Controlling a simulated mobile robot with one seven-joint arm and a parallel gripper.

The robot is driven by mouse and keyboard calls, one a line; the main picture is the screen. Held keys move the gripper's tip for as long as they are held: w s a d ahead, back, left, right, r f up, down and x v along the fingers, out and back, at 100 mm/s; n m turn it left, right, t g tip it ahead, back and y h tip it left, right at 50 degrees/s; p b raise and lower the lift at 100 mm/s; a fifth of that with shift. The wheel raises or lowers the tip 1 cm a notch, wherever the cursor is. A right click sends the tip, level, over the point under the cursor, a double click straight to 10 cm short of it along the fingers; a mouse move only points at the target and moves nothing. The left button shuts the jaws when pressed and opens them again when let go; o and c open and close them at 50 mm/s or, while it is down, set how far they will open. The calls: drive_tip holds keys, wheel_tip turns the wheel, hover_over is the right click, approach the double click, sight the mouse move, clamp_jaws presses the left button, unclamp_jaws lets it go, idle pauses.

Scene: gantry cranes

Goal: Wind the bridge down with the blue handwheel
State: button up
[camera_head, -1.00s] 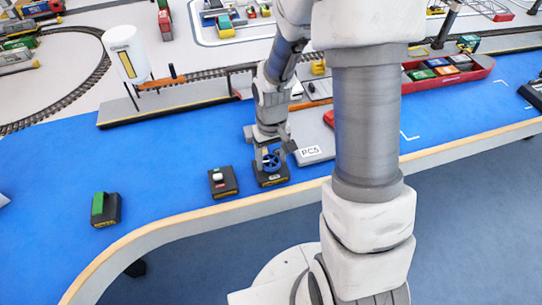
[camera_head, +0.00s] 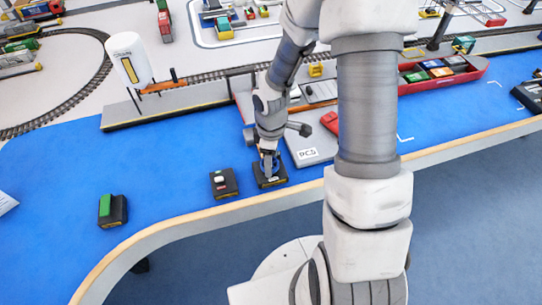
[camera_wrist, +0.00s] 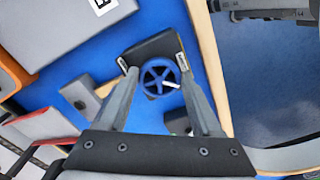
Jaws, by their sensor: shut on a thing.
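The blue handwheel (camera_wrist: 149,79) sits on a dark control box (camera_wrist: 150,48). In the head view the box (camera_head: 271,182) stands near the table's front edge, and the wheel (camera_head: 263,166) is mostly hidden by my gripper (camera_head: 269,167). My gripper (camera_wrist: 157,69) points down over the box, with one finger on each side of the wheel's rim, and is shut on it. A white handle on the wheel shows between the fingers. I cannot clearly make out the bridge; my arm covers part of the dock behind the wheel.
A dark box with a white knob (camera_head: 219,180) stands just left of the wheel's box. A box with a green switch (camera_head: 106,205) is farther left. A grey slab marked PC5 (camera_head: 310,150) lies to the right. A red ship (camera_head: 440,77) is behind.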

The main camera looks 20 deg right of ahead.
drive_tip(key=n+p, duration=0.1)
drive_tip(key=n, duration=0.1)
drive_tip(key=n+p, duration=0.1)
drive_tip(key=n, duration=0.1)
drive_tip(key=shift+r+n, duration=0.2)
drive_tip(key=shift+n, duration=0.1)
drive_tip(key=shift+w+f+n+p, duration=0.15)
drive_tip(key=shift+n+p, duration=0.9)
drive_tip(key=shift+n, duration=0.75)
drive_tip(key=o, duration=1.4)
drive_tip(key=shift+c, duration=0.2)
wheel_tip(320, 180, up, 17)
drive_tip(key=p, duration=0.5)
drive_tip(key=shift+r, duration=0.2)
